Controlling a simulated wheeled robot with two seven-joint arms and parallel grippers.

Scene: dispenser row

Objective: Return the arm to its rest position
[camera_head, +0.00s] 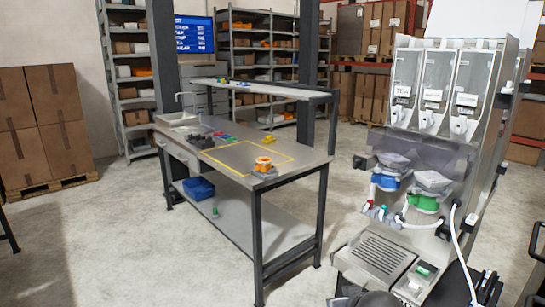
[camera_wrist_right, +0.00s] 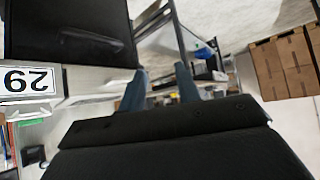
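My right gripper (camera_wrist_right: 158,80) shows in the right wrist view, its two blue-grey fingers standing apart with a gap between them. I see nothing held in that gap. The fingers point toward a blurred background with a table frame and stacked cartons. In the head view I cannot make out either gripper clearly; dark parts at the bottom right edge may be my own arm. My left gripper is in neither view.
A dispenser machine (camera_head: 440,130) stands close at the right, with a drip tray (camera_head: 378,255) below. A steel workbench (camera_head: 290,178) stands in the middle, holding an orange-topped item (camera_head: 264,164). Cartons (camera_head: 45,125) stand on a pallet at left. Floor (camera_head: 130,230) at front left is clear.

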